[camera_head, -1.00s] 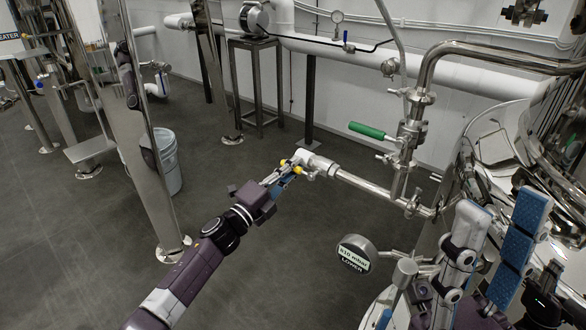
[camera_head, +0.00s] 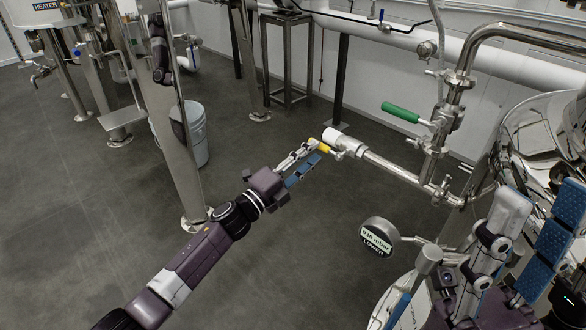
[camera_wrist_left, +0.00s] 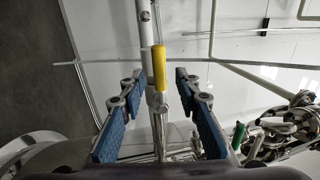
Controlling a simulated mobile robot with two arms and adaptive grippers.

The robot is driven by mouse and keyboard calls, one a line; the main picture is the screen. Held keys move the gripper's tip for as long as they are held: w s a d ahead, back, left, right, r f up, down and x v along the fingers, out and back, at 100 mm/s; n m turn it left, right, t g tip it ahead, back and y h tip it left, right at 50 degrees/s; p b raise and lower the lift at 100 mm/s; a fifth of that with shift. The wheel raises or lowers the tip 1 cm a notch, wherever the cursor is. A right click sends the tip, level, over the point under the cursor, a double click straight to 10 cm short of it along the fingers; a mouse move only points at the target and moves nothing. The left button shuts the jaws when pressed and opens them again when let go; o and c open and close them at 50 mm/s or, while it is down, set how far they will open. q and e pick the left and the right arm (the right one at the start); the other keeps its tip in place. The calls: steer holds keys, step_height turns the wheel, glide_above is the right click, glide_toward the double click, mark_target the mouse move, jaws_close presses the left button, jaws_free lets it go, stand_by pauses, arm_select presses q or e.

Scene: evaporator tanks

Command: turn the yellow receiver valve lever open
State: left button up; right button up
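The yellow lever (camera_head: 319,146) sits near the white end of a steel pipe (camera_head: 390,170), in the middle of the head view. In the left wrist view the lever (camera_wrist_left: 159,68) lies almost parallel to the pipe, just right of it. My left gripper (camera_head: 308,157) is at the lever, its fingers partly covering it in the head view. The wrist view shows its two blue-padded fingers (camera_wrist_left: 157,80) apart, with the lever between them and a gap on each side. My right gripper (camera_head: 540,198) is at the lower right, fingers apart and empty.
A green-handled valve (camera_head: 401,112) stands on the vertical pipe right of the lever. A shiny tank (camera_head: 540,130) fills the right side. A grey bucket (camera_head: 190,135) stands behind a steel leg. The middle floor is clear.

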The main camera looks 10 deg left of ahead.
arm_select(q)
steer(key=v, duration=0.8)
